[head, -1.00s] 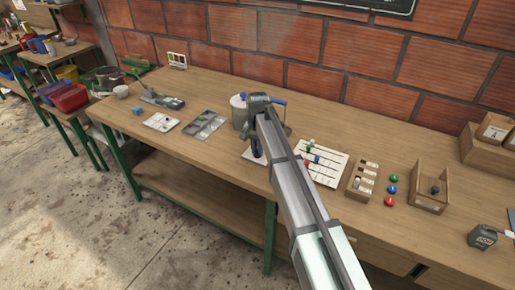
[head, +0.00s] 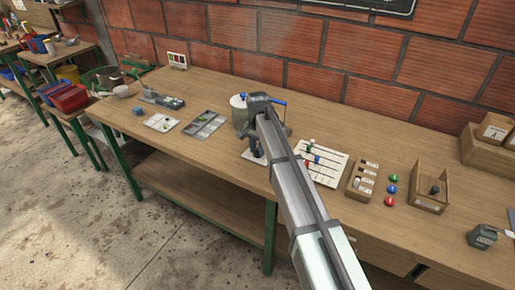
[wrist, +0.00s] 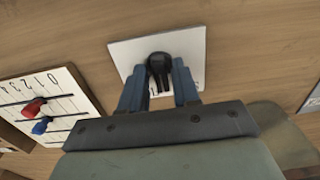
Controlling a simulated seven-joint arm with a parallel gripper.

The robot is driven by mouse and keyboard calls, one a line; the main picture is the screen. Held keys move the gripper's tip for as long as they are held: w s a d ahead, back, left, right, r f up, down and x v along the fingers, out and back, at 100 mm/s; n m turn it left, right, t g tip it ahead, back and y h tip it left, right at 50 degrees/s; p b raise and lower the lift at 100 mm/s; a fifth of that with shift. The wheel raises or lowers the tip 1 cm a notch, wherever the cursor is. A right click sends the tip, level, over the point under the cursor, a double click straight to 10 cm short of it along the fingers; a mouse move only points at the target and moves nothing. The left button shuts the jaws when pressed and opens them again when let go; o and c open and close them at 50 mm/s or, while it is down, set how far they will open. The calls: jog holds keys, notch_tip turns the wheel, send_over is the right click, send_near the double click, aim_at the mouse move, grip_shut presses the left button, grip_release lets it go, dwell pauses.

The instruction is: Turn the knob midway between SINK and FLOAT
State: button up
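The black knob (wrist: 159,66) stands on a white square plate (wrist: 190,44) in the wrist view. It points up the picture. Its SINK and FLOAT labels cannot be read; part of the dark print shows low on the plate, between the fingers. My gripper (wrist: 159,78) has its two blue fingers one on each side of the knob, very near it. I see no clear contact. In the head view my arm covers the knob; my gripper (head: 256,149) is over the plate (head: 251,158).
A slider board (wrist: 45,103) with red and blue sliders lies left of the plate in the wrist view. In the head view a pale canister (head: 238,112) stands just behind my gripper. A compartment tray (head: 204,124) lies to the left. The table's front edge is clear.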

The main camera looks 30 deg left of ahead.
jog(key=shift+o, duration=0.9)
notch_tip(320, 180, up, 14)
jog(key=shift+f, duration=0.1)
dwell(0.3)
